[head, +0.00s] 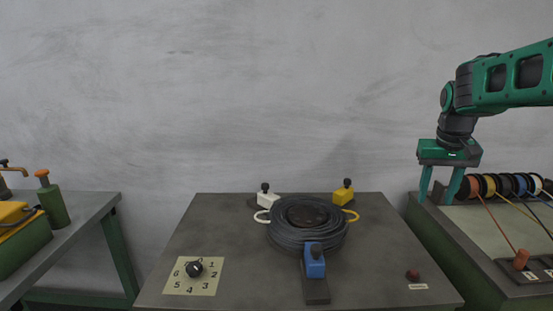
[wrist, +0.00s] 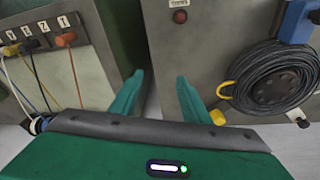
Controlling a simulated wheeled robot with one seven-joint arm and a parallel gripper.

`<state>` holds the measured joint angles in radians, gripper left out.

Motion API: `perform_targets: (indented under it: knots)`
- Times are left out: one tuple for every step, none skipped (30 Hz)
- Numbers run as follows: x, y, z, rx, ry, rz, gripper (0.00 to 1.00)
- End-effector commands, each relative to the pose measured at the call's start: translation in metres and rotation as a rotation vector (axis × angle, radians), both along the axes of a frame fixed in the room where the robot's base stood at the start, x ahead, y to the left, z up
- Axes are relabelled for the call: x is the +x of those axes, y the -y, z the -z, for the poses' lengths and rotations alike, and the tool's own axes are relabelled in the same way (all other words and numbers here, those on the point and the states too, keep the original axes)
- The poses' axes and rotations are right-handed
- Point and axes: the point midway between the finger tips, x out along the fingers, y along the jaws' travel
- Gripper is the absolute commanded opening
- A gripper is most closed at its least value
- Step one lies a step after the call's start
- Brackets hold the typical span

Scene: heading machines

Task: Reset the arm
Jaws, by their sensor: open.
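My gripper (head: 437,192) hangs fingers-down at the end of my green arm, on the right of the head view. It is above the gap between the middle table and the right-hand cabinet. Its two green fingers are apart with nothing between them. In the wrist view the open fingers (wrist: 158,82) point at the floor gap between the two pieces of furniture. My arm reaches in from the right edge, with the wrist bent down.
The middle table (head: 227,235) holds a black cable coil (head: 290,238), a blue clamp (head: 315,262), white and yellow clamps, a numbered dial (head: 194,269) and a red button (head: 412,275). The right cabinet (head: 450,247) carries coloured spools and an orange plug (head: 521,260). A left bench (head: 85,225) holds bottles.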

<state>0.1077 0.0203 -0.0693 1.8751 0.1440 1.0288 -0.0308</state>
Motion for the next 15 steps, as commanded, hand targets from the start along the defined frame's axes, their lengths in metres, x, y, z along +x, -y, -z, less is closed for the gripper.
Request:
perform_targets:
  knots:
    - [-0.032, 0.007, 0.003, 0.006, -0.014, 0.028, 0.42]
    - [-0.049, 0.01, 0.007, 0.011, -0.023, 0.045, 0.42]
    - [-0.072, 0.013, 0.011, 0.016, -0.035, 0.065, 0.42]
    - [-0.089, 0.016, 0.015, 0.022, -0.045, 0.081, 0.42]
    - [-0.106, 0.017, 0.02, 0.027, -0.054, 0.096, 0.42]
    - [-0.129, 0.019, 0.025, 0.036, -0.066, 0.116, 0.42]
    - [-0.146, 0.019, 0.03, 0.043, -0.076, 0.131, 0.42]
    - [-0.164, 0.02, 0.036, 0.05, -0.084, 0.146, 0.42]
    - [-0.186, 0.019, 0.043, 0.06, -0.096, 0.166, 0.42]
    - [-0.203, 0.018, 0.049, 0.069, -0.104, 0.179, 0.42]
    - [-0.218, 0.017, 0.055, 0.076, -0.111, 0.192, 0.42]
    - [-0.238, 0.014, 0.063, 0.088, -0.123, 0.209, 0.42]
    - [-0.252, 0.013, 0.069, 0.095, -0.129, 0.22, 0.42]
    - [-0.265, 0.011, 0.075, 0.104, -0.137, 0.23, 0.42]
    - [-0.279, 0.007, 0.082, 0.113, -0.145, 0.241, 0.42]
